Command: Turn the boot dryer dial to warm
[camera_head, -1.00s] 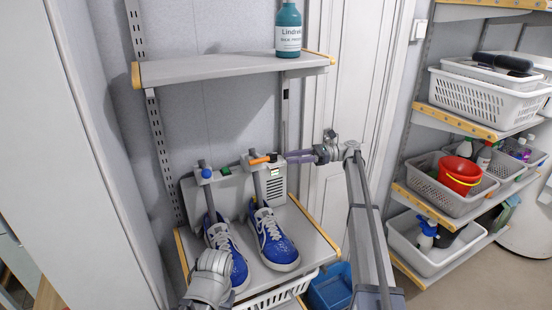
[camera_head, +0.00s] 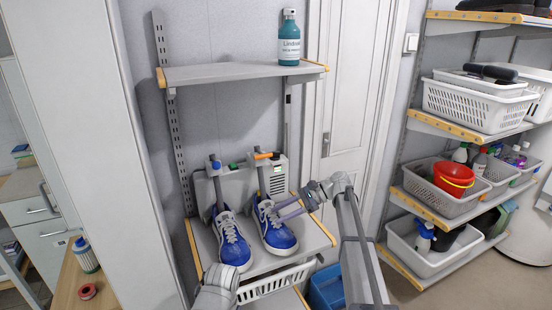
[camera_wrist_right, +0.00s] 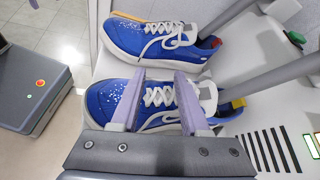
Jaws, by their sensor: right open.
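The boot dryer (camera_head: 278,182) stands at the back of the lower shelf, a pale box with a vented front and a small green-lit panel (camera_head: 276,157). Two grey tubes slope from it into a pair of blue sneakers (camera_head: 279,236). The right tube has an orange piece on top (camera_head: 263,155), the left a blue one. A green knob (camera_head: 233,166) sits between them; it also shows in the right wrist view (camera_wrist_right: 296,38). I cannot tell which part is the dial. My right gripper (camera_head: 282,208) is open and empty above the right shoe; its fingers (camera_wrist_right: 157,82) cross that shoe in the wrist view.
An upper shelf (camera_head: 235,76) with a teal bottle (camera_head: 289,38) overhangs the dryer. A tall white panel (camera_head: 95,130) closes the left side. Shelves with baskets stand at right.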

